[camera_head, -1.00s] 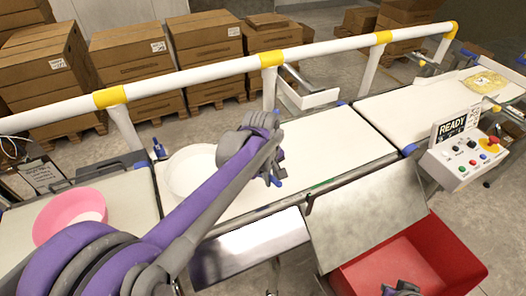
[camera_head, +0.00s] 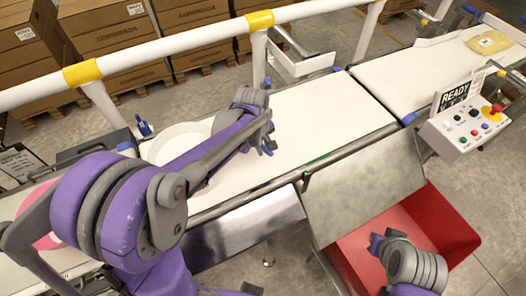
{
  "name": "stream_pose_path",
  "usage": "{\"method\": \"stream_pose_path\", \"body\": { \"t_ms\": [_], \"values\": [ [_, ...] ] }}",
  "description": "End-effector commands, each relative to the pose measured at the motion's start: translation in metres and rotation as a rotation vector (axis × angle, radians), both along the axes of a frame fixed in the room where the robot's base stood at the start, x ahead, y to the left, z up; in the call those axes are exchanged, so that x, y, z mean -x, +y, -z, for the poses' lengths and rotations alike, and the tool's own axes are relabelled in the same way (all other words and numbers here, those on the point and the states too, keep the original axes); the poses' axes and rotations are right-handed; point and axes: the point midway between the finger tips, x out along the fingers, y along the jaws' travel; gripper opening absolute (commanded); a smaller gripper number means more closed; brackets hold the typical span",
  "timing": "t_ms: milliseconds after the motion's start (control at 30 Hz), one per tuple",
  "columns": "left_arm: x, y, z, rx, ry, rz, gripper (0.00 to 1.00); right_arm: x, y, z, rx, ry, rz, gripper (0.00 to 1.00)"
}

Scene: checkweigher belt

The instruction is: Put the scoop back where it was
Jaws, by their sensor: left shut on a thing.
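My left gripper (camera_head: 265,138) is above the white belt, just right of the white bowl. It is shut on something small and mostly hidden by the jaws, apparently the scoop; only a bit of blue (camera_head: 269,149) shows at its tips. The white bowl (camera_head: 163,150) stands on the belt, partly covered by my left arm. A pink bowl (camera_head: 45,241) is at the far left, mostly hidden behind my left arm. My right gripper (camera_head: 376,243) is low over the red bin; its jaws are too small to read.
The white belt (camera_head: 325,115) is clear right of the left gripper. A white guard rail (camera_head: 190,48) runs behind it. A red bin (camera_head: 440,215), a tilted metal plate (camera_head: 365,190) and a control box reading READY (camera_head: 465,135) are at right. A yellowish packet (camera_head: 489,42) lies far right.

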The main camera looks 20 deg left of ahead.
Motion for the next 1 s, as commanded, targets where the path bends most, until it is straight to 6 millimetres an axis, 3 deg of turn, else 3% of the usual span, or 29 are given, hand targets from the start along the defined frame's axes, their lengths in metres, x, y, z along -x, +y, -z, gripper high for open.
{"method": "stream_pose_path", "body": {
  "t_ms": [200, 600, 633, 767, 1000],
  "values": [
    [0.0, 0.0, 0.028, 0.0, 0.0, 0.0, 0.0, 0.001, 0.0, 0.003, 0.0, 0.003, 0.0, 0.0],
    [0.001, 0.0, 0.033, 0.0, 0.001, 0.0, 0.0, 0.003, 0.0, 0.007, 0.0, 0.006, 0.0, 0.0],
    [0.001, 0.0, 0.033, 0.0, 0.001, 0.0, 0.26, 0.003, 0.0, 0.007, 0.0, 0.006, 0.0, 0.0],
    [0.0, 0.0, 0.032, 0.0, 0.0, 0.0, 0.49, 0.003, 0.0, 0.006, 0.0, 0.005, 0.0, 0.0],
    [0.0, 0.0, 0.032, 0.0, 0.0, 0.0, 0.52, 0.003, 0.0, 0.006, 0.0, 0.005, 0.0, 0.0]
  ]
}}
